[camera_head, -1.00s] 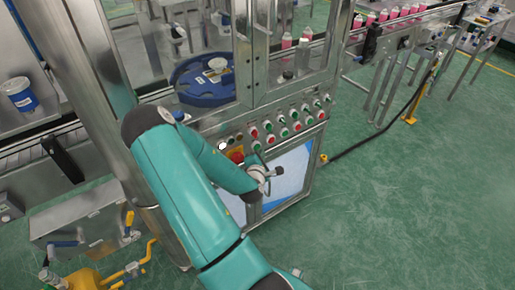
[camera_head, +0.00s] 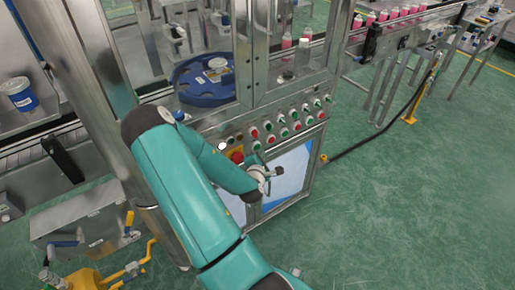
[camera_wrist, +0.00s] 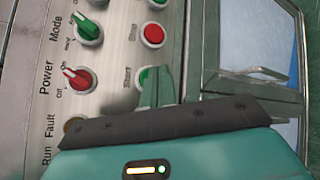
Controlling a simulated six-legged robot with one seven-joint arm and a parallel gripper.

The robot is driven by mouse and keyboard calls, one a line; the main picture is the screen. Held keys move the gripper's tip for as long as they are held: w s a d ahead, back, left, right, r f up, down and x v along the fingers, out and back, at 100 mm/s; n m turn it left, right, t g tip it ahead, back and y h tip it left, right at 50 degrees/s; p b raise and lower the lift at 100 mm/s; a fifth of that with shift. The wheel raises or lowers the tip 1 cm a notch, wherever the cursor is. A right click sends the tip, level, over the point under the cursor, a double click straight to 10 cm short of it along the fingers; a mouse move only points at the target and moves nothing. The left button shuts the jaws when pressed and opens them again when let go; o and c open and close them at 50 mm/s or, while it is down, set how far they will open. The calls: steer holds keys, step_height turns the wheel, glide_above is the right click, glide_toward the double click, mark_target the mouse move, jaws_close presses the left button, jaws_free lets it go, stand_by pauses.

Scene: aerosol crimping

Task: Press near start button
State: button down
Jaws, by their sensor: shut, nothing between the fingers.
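In the wrist view a Start label stands on the control panel with a green start button (camera_wrist: 143,74) beside it. My gripper (camera_wrist: 158,80) is shut and empty, and its fingers cover most of this button. Whether the fingertips touch the button cannot be told. A red stop button (camera_wrist: 152,35) lies just above it in the picture. In the head view my gripper (camera_head: 266,172) is at the front of the cabinet, by the lower left of the button rows, and my arm hides part of the panel.
A red power knob (camera_wrist: 78,78) and a green mode knob (camera_wrist: 88,28) lie left of the buttons. A red emergency stop (camera_head: 237,157) is close to my arm. A black cable crosses the green floor at right.

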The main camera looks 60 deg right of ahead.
steer(key=shift+w, duration=0.1)
steer(key=shift+w+d, duration=0.2)
steer(key=shift+w, duration=0.1)
steer(key=shift+w+d, duration=0.15)
steer(key=shift+w, duration=0.2)
stand_by(0.9)
steer(key=shift+s, duration=0.15)
steer(key=shift+s+a, duration=0.35)
steer(key=shift+s, duration=0.25)
steer(key=s, duration=0.1)
steer(key=s+a, duration=0.1)
steer(key=s, duration=0.1)
steer(key=s+a, duration=0.1)
steer(key=shift+s+a, duration=0.15)
steer(key=shift+s, duration=0.05)
stand_by(0.9)
